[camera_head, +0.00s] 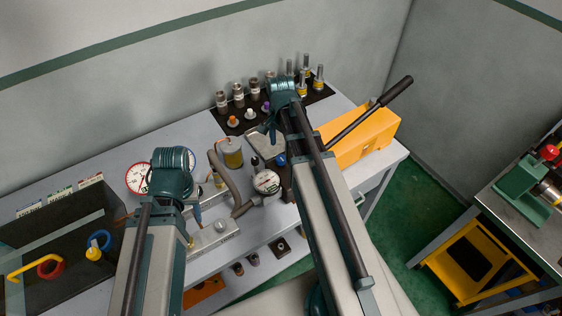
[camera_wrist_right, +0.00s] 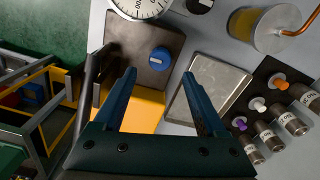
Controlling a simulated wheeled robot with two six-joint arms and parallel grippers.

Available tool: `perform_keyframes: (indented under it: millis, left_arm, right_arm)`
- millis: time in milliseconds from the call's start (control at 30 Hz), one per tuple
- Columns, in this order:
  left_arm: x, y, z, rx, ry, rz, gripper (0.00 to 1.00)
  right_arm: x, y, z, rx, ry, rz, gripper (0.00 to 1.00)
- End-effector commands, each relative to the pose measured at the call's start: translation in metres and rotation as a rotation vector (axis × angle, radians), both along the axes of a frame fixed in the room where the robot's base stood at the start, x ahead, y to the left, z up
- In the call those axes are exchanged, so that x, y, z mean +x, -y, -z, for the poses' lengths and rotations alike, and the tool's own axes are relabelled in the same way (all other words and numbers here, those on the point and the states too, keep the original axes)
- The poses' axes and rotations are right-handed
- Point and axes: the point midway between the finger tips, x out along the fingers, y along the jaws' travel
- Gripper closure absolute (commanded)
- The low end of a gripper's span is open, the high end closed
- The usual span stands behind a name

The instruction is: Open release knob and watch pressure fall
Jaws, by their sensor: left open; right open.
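A round blue knob (camera_wrist_right: 160,59) sits on a dark metal block (camera_wrist_right: 140,40) in the right wrist view. It also shows in the head view (camera_head: 280,159), beside my right forearm. A white-faced pressure gauge (camera_head: 267,182) stands next to it, and its lower dial shows at the top of the wrist view (camera_wrist_right: 138,6). The needle reading is too small to tell. My right gripper (camera_wrist_right: 159,77) is open and empty, with the knob ahead between its fingertips, apart from them. My left gripper (camera_head: 197,214) is over the bench left of the gauge; its fingers are partly hidden.
An orange pump body (camera_head: 370,135) with a long black handle (camera_head: 375,108) is right of my right arm. A black knob (camera_head: 255,162), a fluid cylinder (camera_head: 232,153) and a curved hose (camera_head: 222,172) crowd the gauge. Several fittings (camera_head: 238,95) stand at the back.

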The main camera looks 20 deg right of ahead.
Motion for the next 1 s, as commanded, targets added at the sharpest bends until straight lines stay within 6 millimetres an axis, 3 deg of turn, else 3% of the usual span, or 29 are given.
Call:
perform_keyframes:
  millis: [33,300,733,767,1000]
  left_arm:
    - [0.000,0.000,0.015,0.000,0.000,0.001,0.50]
    - [0.000,0.000,0.049,0.001,0.000,0.003,0.50]
    - [0.000,0.000,0.056,0.001,0.000,0.002,0.50]
    - [0.000,0.000,0.056,0.001,0.000,0.002,0.50]
    - [0.000,0.000,0.056,0.001,0.000,0.002,0.50]
  right_arm:
    - [0.000,0.000,0.015,0.000,0.000,0.000,0.26]
    - [0.000,0.000,0.049,0.000,0.000,0.000,0.26]
    - [0.000,0.000,0.056,0.000,0.000,0.000,0.26]
    - [0.000,0.000,0.056,0.000,0.000,0.000,0.28]
    - [0.000,0.000,0.056,0.000,0.000,0.000,0.71]
